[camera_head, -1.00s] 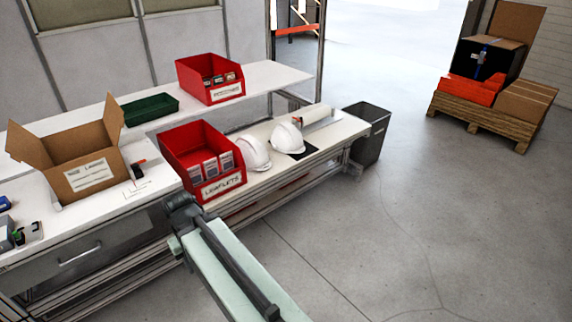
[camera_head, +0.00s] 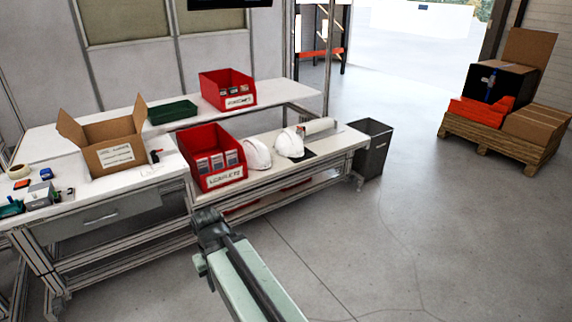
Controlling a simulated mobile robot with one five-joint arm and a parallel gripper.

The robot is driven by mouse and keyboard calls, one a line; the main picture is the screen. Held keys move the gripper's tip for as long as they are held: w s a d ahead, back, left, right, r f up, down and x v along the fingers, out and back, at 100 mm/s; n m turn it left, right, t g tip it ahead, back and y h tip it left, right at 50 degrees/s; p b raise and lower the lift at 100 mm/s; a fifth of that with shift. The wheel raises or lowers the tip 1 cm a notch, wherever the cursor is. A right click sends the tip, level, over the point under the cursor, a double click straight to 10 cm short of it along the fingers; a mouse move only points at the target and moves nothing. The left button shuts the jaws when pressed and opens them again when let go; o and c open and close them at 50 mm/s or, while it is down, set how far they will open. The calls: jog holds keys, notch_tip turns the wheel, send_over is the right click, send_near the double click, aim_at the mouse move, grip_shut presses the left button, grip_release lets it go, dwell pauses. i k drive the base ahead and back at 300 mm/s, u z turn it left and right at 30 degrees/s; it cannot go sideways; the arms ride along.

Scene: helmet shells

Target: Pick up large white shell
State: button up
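Two white helmet shells sit side by side on the right part of the workbench. The left shell (camera_head: 257,154) is beside the red leaflets bin, and the right shell (camera_head: 290,144) is at a dark flat patch on the bench top. They look close in size, and I cannot tell which is the large one. My pale green arm reaches up from the bottom of the view and ends at a dark joint in front of the bench, apart from both shells. No gripper fingers show.
The red leaflets bin (camera_head: 213,158) stands left of the shells. An open cardboard box (camera_head: 112,152) is farther left. A white roll (camera_head: 320,125) lies behind the right shell. A grey waste bin (camera_head: 372,150) stands at the bench's right end. The floor at right is clear up to a loaded pallet (camera_head: 495,143).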

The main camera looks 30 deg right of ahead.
aim_at(257, 155)
jog(key=z, duration=0.45)
jog(key=i, duration=1.25)
jog(key=z, duration=0.8)
jog(key=i, duration=1.75)
jog(key=u, duration=0.25)
